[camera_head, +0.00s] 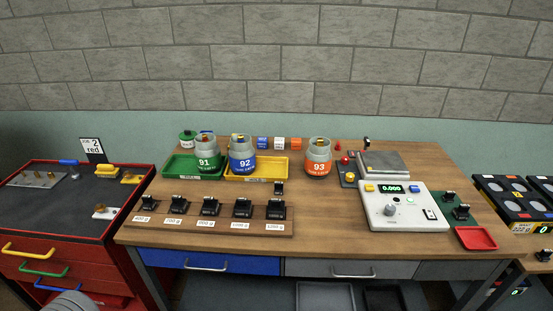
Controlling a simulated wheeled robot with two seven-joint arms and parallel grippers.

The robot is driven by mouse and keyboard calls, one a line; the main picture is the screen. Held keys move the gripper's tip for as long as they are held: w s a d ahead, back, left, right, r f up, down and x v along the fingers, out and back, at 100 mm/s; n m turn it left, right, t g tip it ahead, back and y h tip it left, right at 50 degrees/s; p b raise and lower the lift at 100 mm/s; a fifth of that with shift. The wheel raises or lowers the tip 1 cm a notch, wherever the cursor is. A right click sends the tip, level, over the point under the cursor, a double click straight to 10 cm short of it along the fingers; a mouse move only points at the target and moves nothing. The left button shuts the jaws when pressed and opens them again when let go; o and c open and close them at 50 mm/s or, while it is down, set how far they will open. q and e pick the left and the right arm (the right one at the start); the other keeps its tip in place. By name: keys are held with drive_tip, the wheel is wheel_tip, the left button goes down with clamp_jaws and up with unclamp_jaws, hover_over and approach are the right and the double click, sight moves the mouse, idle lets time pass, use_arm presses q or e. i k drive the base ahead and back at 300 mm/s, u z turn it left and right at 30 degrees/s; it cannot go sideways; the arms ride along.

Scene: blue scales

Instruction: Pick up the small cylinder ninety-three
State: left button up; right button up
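The cylinder ninety-three (318,168) is a small grey canister with an orange band marked 93. It stands upright on the wooden table (330,215), right of the yellow tray (272,176). Something small and orange-brown shows at its top. Neither of my grippers is in view, and nothing holds the cylinder.
Cylinder 92 (242,162), blue, and cylinder 91 (205,162), green, stand to its left. A red-knobbed device (347,175) and a scale (402,208) reading 0.000 are to its right. Black weights (210,206) line a front board. The table in front of ninety-three is clear.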

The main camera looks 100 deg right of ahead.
sight(319, 157)
drive_tip(key=u, duration=0.05)
drive_tip(key=k, duration=2.05)
drive_tip(key=z, duration=0.5)
